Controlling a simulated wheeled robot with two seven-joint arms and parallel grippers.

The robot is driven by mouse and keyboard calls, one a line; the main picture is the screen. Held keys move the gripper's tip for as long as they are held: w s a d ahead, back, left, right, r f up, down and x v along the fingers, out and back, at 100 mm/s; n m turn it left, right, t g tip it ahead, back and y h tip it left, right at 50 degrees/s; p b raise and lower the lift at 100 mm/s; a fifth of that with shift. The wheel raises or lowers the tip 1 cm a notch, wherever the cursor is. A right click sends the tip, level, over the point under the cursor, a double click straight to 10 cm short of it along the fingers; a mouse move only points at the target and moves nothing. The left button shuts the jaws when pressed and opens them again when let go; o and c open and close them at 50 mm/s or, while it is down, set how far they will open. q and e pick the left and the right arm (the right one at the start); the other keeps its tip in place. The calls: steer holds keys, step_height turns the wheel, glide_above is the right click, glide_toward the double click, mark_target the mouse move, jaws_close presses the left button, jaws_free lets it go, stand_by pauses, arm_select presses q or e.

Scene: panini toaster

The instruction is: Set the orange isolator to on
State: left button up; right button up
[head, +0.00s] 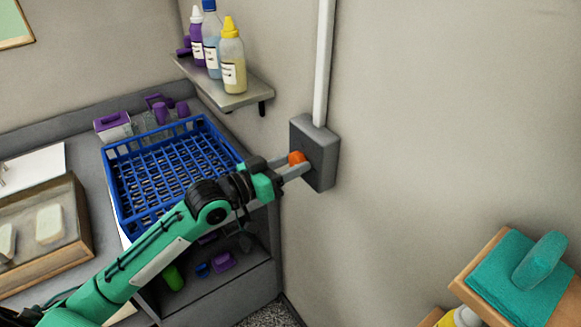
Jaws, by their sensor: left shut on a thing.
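The orange isolator (297,157) is a small orange knob on the front of a dark grey box (322,160) fixed to the wall. My left gripper (294,165) reaches it from the lower left and is shut on the orange knob, with a finger on either side. The fingers cover part of the knob, so I cannot tell which setting it is at. My right gripper is not in view.
A white conduit (324,60) runs up from the box. A shelf (230,97) with several bottles hangs above left. A blue crate (127,197) sits on the counter beside my arm. A wooden shelf with a teal cloth (500,285) is at lower right.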

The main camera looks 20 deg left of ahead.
arm_select(q)
steer(key=shift+f+m, duration=0.1)
steer(key=shift+m, duration=1.2)
steer(key=o, duration=1)
steer(key=shift+s+a+b, duration=0.3)
steer(key=shift+s+b, duration=0.05)
steer(key=shift+b+v, duration=2.1)
steer(key=shift+v, duration=4.35)
